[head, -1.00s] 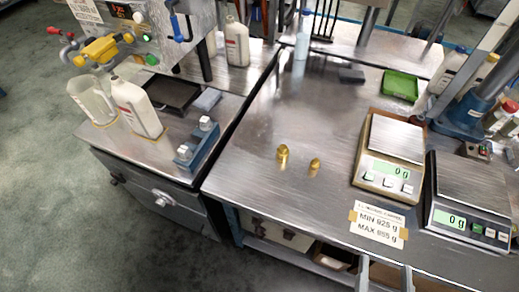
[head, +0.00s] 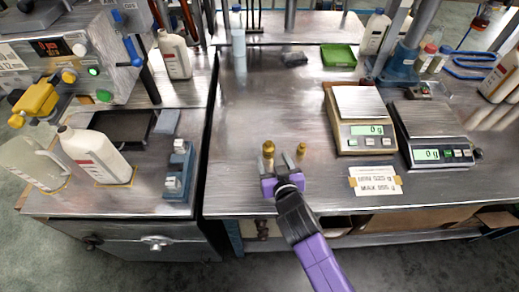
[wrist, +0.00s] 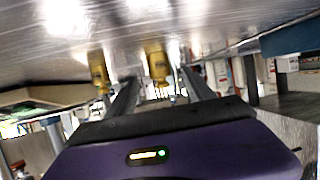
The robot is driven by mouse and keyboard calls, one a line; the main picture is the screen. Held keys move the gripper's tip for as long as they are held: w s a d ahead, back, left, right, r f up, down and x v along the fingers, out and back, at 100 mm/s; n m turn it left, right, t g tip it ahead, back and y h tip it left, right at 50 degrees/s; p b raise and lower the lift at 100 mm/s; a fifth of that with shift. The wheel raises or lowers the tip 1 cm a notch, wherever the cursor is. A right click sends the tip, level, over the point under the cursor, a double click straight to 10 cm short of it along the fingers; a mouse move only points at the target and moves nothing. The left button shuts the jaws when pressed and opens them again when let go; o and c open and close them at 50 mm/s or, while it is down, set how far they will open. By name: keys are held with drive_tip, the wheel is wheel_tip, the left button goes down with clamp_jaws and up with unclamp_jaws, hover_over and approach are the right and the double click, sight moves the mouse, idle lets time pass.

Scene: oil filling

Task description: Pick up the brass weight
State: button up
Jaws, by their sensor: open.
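Two brass weights stand upright on the steel table. The larger one (head: 268,149) is on the left in the head view, and the smaller one (head: 302,149) stands to its right. My purple and black gripper (head: 277,164) is open and empty at the near side of the weights, its fingers pointing toward them. In the wrist view the table is at the top and the weights hang upside down. One brass weight (wrist: 157,62) shows between the finger directions there, and the other (wrist: 101,70) lies outside the left finger. I cannot tell the exact gap from fingertips to weight.
Two scales (head: 359,129) (head: 431,142) stand to the right, with a paper label (head: 376,181) in front. A green tray (head: 338,55) and a dark block (head: 293,59) lie farther back. A side bench on the left holds white bottles (head: 97,155). The table middle is clear.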

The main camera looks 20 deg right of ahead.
sight(270, 152)
drive_tip(key=shift+r+p+x, duration=0.2)
drive_tip(key=shift+p+x, duration=0.35)
drive_tip(key=shift+x, duration=2.9)
drive_tip(key=shift+c, duration=0.3)
clamp_jaws()
drive_tip(key=shift+w+r, duration=0.1)
